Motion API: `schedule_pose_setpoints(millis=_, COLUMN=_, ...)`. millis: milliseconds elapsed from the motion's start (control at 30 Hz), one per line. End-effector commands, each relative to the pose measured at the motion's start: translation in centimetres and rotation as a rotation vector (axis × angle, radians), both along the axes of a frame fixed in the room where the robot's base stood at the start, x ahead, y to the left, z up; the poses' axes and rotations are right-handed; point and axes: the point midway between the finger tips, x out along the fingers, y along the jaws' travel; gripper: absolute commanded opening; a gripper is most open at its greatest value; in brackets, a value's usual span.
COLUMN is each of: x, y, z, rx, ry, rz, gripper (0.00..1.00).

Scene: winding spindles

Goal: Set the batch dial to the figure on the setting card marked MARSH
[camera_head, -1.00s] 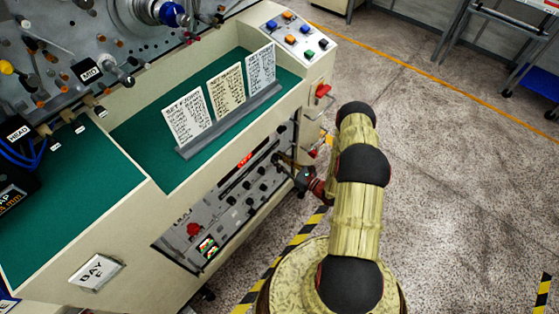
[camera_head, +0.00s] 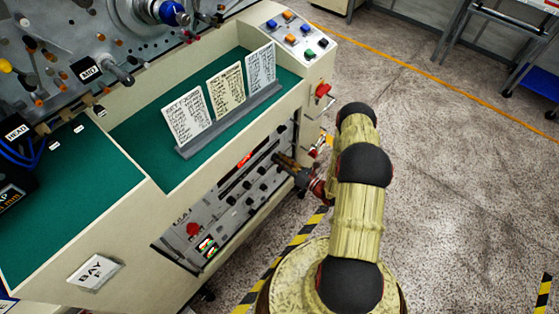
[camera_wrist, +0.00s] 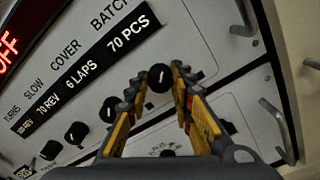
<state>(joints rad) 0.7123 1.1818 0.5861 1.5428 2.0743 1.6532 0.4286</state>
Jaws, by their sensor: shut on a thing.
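The batch dial (camera_wrist: 160,77) is a black knob with a white pointer line, below the BATCH window (camera_wrist: 128,37) that reads 70 PCS in the wrist view. My gripper (camera_wrist: 160,79) has its yellow-and-black fingers closed about this dial, one on each side. In the head view my gripper (camera_head: 280,158) is at the right end of the control panel (camera_head: 215,215). Three setting cards stand in a row on the green shelf: left (camera_head: 187,117), middle (camera_head: 226,88) and right (camera_head: 261,68). Their print is too small to tell which is marked MARSH.
Other black knobs (camera_wrist: 109,108) sit left of the batch dial, under windows reading 6 LAPS and 70 REV. A red display (camera_wrist: 8,45) reads OFF. Metal handles (camera_wrist: 272,115) lie to the right. A red button (camera_head: 193,229) is lower on the panel. Open floor (camera_head: 440,190) lies right of my arm.

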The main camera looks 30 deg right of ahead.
Motion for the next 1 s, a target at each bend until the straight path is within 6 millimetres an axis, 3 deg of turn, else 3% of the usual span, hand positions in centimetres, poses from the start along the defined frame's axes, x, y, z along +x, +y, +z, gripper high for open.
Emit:
schedule_pose_setpoints(millis=433, x=0.06, y=-0.12, z=0.01, rx=0.011, ry=0.004, rz=-0.002, gripper=0.0)
schedule_pose_setpoints(millis=467, x=0.06, y=-0.12, z=0.01, rx=0.011, ry=0.004, rz=-0.002, gripper=0.24)
schedule_pose_setpoints(millis=767, x=0.02, y=-0.07, z=0.0, rx=0.011, ry=0.004, rz=-0.001, gripper=0.41)
schedule_pose_setpoints(millis=1000, x=0.01, y=-0.03, z=0.0, rx=0.011, ry=0.005, rz=-0.001, gripper=0.42)
